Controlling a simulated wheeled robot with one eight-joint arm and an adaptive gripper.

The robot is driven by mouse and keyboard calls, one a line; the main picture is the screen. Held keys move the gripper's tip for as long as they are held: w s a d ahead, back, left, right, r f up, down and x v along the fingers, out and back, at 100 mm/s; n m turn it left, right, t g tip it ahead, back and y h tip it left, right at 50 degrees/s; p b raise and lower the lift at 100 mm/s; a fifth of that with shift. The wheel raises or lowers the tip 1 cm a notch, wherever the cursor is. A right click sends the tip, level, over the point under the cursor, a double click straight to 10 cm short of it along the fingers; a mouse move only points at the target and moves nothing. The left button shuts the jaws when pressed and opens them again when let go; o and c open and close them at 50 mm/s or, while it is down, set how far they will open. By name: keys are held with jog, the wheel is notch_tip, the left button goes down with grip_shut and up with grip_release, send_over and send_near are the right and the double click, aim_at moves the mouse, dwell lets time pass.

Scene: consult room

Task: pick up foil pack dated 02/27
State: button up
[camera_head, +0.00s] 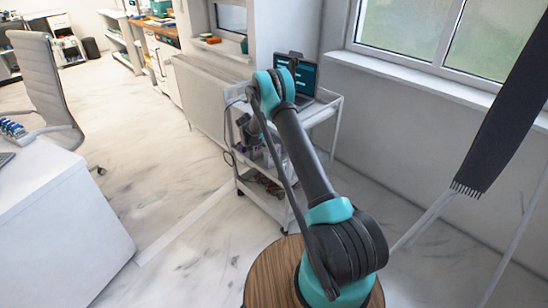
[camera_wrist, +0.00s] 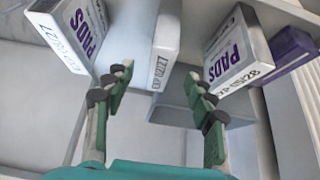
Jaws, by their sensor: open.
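In the wrist view a pale pack (camera_wrist: 167,40) stands at top centre, and the date on its narrow side appears to read EXP 02/27. A white PADS pack (camera_wrist: 70,35) is at upper left; its date ends in /27, the month is hard to read. A PADS pack (camera_wrist: 236,50) at right appears to read 05/28. My gripper (camera_wrist: 158,80) is open and empty, its two green and dark fingers spread just short of the centre pack, apart in the picture. In the head view my gripper is mostly hidden behind my arm by the trolley.
A purple pack (camera_wrist: 291,55) is at far right. A grey block-like shape (camera_wrist: 230,112) lies behind the right finger. In the head view a white trolley (camera_head: 325,110) carries a laptop (camera_head: 304,76) and stands near the wall and window. Open floor (camera_head: 175,190) lies to the left.

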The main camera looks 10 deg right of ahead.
aim_at(273, 157)
jog(key=shift+a+x, duration=0.2)
jog(key=shift+x, duration=3.3)
jog(key=shift+f, duration=0.1)
jog(key=shift+c, duration=0.6)
grip_shut()
